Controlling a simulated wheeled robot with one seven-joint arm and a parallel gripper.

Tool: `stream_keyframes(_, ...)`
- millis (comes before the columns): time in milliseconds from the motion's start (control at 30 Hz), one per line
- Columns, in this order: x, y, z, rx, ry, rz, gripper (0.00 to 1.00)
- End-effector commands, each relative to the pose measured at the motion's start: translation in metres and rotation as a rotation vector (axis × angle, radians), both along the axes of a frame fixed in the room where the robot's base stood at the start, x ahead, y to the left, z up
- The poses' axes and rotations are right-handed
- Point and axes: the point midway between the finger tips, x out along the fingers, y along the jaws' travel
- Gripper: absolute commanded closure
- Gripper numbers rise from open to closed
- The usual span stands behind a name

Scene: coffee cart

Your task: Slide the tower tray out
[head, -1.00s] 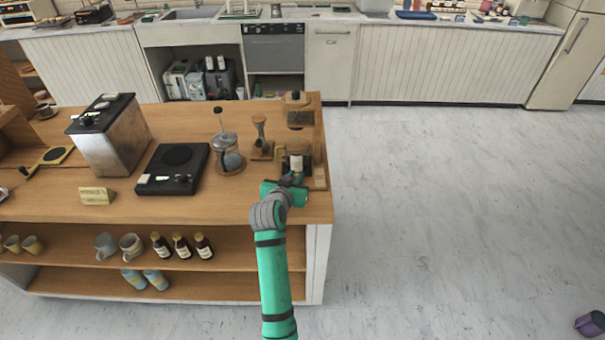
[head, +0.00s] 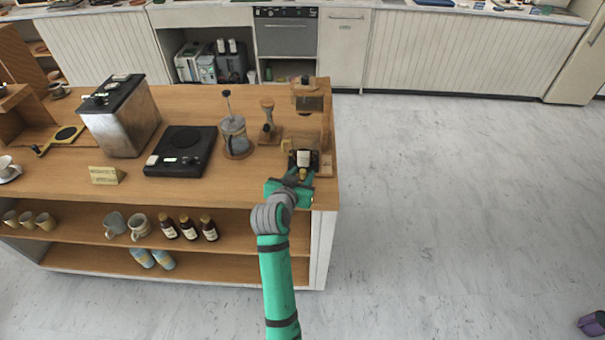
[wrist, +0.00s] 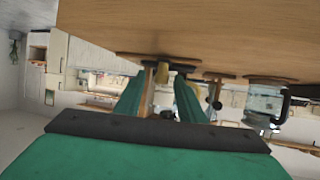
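The wooden tower (head: 324,128) stands at the right end of the counter. Low in it is a dark part with a pale label (head: 304,158); I cannot tell whether this is the tray or something on it. A small brass-coloured piece (head: 303,174) shows just in front of the label. My gripper (head: 297,177) is at the tower's front, near the counter edge. In the wrist view, which looks upside down, my gripper (wrist: 160,92) has its fingers apart, with a brass-coloured piece (wrist: 162,72) beyond and between them. Contact is not visible.
A French press (head: 234,138) and a wooden stand (head: 268,122) are left of the tower.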

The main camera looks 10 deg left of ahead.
Motion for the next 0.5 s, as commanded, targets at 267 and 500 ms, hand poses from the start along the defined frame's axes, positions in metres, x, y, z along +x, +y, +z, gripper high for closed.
stream_keyframes(267,0.0,0.001,0.001,0.001,-0.003,0.003,0.65)
stream_keyframes(500,-0.023,0.004,0.011,0.002,-0.004,0.003,0.65)
